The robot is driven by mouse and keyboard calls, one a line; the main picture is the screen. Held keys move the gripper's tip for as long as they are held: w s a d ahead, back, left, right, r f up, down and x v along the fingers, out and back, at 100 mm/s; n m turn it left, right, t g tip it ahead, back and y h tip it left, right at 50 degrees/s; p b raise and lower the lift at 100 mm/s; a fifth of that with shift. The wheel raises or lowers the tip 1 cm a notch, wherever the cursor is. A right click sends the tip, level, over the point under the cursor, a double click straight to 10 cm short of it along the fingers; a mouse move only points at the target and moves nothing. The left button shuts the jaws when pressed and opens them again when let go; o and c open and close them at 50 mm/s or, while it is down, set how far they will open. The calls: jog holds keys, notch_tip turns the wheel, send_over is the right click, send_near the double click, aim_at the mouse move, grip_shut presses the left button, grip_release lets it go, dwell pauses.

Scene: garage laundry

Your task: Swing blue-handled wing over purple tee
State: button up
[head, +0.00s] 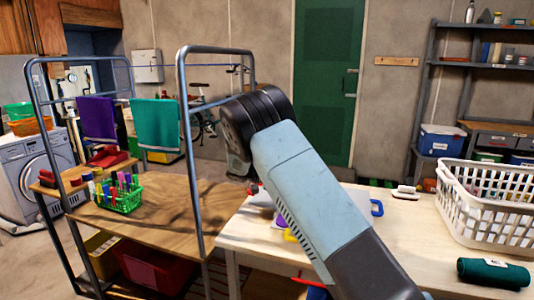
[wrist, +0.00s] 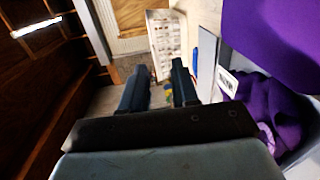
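The pale folding board (head: 362,197) lies on the light table, largely hidden behind my arm in the head view. Its blue handle (head: 376,207) sticks out at the right and a yellow handle (head: 291,236) at the front. A sliver of purple cloth (head: 281,221), perhaps the tee, shows beside my arm. My gripper (wrist: 160,85) has its two dark fingers apart with nothing seen between them. In the wrist view a small blue piece (wrist: 195,60) is just right of the fingertips, and purple cloth (wrist: 258,100) lies farther right. Whether the fingers touch anything is unclear.
A white laundry basket (head: 490,205) and a rolled green cloth (head: 493,272) occupy the table's right. At left, a metal rail rack (head: 188,120) holds purple (head: 96,118) and teal (head: 157,124) cloths. A green basket of markers (head: 120,200) sits on the brown bench.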

jog(key=s+d+r+n+t+y, duration=0.2)
jog(key=s+d+r+y, duration=0.85)
jog(key=s+d, duration=0.35)
jog(key=s+r+t+y, duration=0.2)
jog(key=s+t, duration=0.2)
jog(key=s, duration=0.7)
jog(key=s+r+n+t+y, duration=0.1)
jog(key=s+t, duration=0.4)
jog(key=s, duration=0.6)
jog(key=shift+s+r+y, duration=0.4)
jog(key=shift+r+y, duration=0.05)
jog(key=shift+y, duration=0.7)
